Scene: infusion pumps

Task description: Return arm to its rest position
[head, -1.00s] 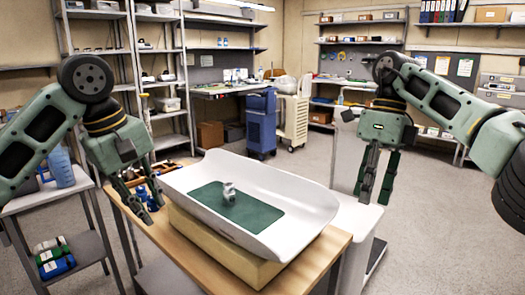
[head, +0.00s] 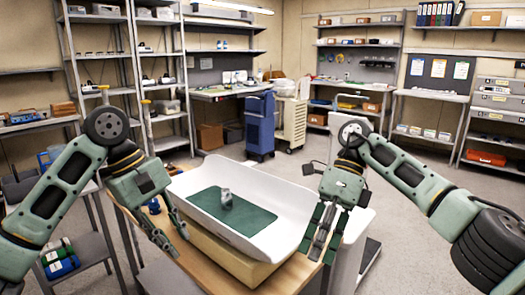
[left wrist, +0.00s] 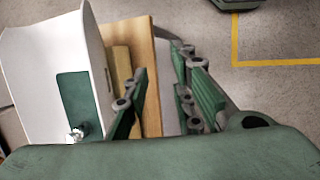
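My left gripper (head: 170,238) hangs beside the left end of the white tray (head: 290,205), over the wooden table's edge. In the left wrist view its two fingers (left wrist: 163,95) are apart with nothing between them. My right gripper (head: 321,238) points down at the right end of the tray, partly covering its rim. Its fingers look apart and hold nothing visible. A small grey-white object (head: 227,198) stands on the green mat (head: 250,217) in the tray, clear of both grippers; it also shows in the left wrist view (left wrist: 75,134).
The tray rests on a pale block (head: 232,262) on the wooden table (head: 305,272). A grey shelf cart (head: 92,235) stands at the left, partly behind my left arm. A blue cart (head: 259,125) stands further back. Open floor lies to the right.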

